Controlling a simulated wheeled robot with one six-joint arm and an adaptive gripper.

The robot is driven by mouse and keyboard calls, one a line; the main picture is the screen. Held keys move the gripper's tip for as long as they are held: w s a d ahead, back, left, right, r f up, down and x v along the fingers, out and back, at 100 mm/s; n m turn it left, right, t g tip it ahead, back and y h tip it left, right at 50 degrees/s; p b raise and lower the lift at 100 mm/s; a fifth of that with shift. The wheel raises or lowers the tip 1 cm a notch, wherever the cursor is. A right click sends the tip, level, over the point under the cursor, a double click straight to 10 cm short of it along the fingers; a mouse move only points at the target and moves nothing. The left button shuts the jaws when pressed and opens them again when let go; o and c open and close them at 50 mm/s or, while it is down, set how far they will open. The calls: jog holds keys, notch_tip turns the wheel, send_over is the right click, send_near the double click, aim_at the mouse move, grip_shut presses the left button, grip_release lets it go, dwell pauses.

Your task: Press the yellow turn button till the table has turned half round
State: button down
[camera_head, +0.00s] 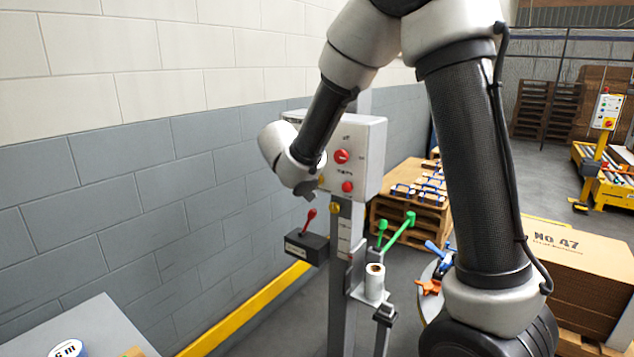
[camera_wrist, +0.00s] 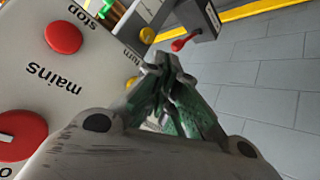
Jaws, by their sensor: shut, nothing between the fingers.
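The grey control box (camera_head: 362,150) stands on a post. The yellow turn button (camera_head: 321,180) shows as a small patch on its lower left, close to my gripper (camera_head: 309,190). In the wrist view the turn button (camera_wrist: 131,82) sits just left of my gripper (camera_wrist: 163,67), by the partly covered "turn" label. The fingers are shut with nothing between them; I cannot tell whether they touch the button. The round grey table (camera_head: 428,310), with blue and orange clamps, is mostly hidden behind my arm, so its angle is unclear.
The red stop button (camera_wrist: 62,37) and red mains knob (camera_wrist: 20,135) are on the same box. A red-handled lever box (camera_head: 307,247) is below it, beside green levers (camera_head: 397,231) and a white roll (camera_head: 375,280). A block wall (camera_head: 150,170) stands left.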

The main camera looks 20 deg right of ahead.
dwell(0.4)
jog(key=shift+w+d, duration=0.25)
jog(key=shift+d, duration=0.1)
